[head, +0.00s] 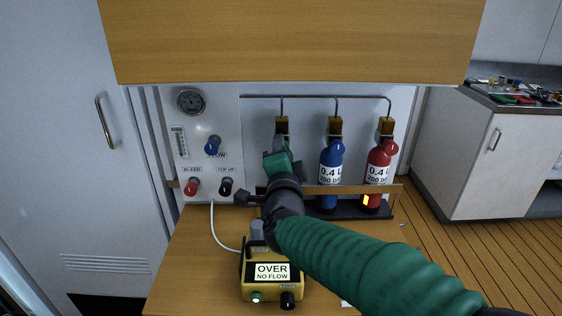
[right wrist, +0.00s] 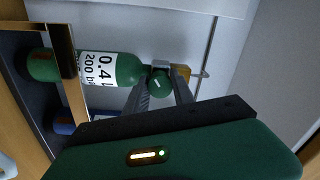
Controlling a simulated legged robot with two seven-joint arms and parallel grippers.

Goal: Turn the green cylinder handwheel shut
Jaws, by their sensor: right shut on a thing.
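The green cylinder (right wrist: 128,68), with a white "0.4 L 200 bar" label, lies across the right wrist view. Its round green handwheel (right wrist: 161,86) sits at its valve end. My right gripper (right wrist: 163,76) has its two dark fingers on either side of the handwheel, shut on it. In the head view my right gripper (head: 279,160) is in front of the green cylinder's place, left of the blue cylinder (head: 330,165), and hides most of it. My left gripper is not in view.
The red cylinder (head: 379,165) stands right of the blue one, behind a wooden rail. A yellow meter (head: 271,273) on the bench reads "OVER NO FLOW". Left is a panel with a gauge (head: 190,102) and red, blue and black knobs. A wooden cabinet (head: 290,40) overhangs above.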

